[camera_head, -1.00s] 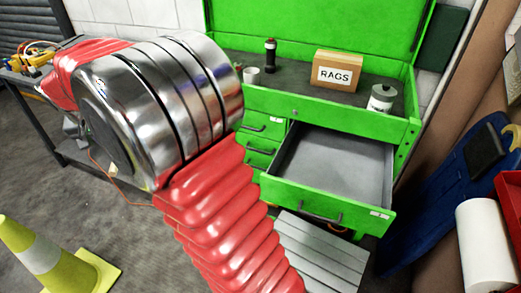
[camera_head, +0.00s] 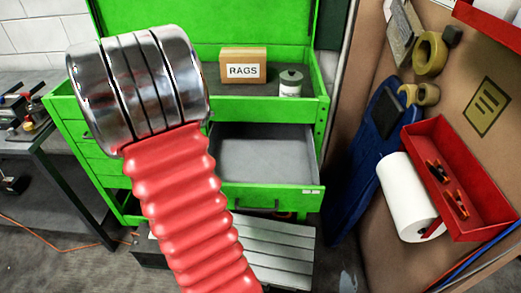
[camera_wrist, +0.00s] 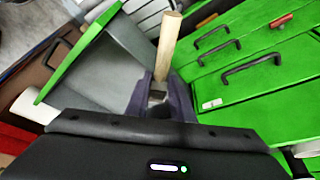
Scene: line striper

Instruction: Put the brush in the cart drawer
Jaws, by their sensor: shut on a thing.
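The green cart (camera_head: 75,115) has one drawer (camera_head: 285,199) pulled open, with a bare grey floor inside. In the wrist view the open drawer (camera_wrist: 84,48) lies to the left, beyond my gripper (camera_wrist: 160,95). My gripper is shut on the brush (camera_wrist: 167,45), whose pale wooden handle sticks up between the dark fingers. The brush's other end is hidden by the gripper. In the head view my silver and red arm covers the left part of the cart, and the gripper and brush are not visible there.
A RAGS box (camera_head: 243,66) and a lidded can (camera_head: 290,84) stand on the cart top. A grey step (camera_head: 280,245) is below the drawer. At right are a paper roll (camera_head: 408,197) and a red tray (camera_head: 462,180). A side table (camera_head: 45,145) stands at left.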

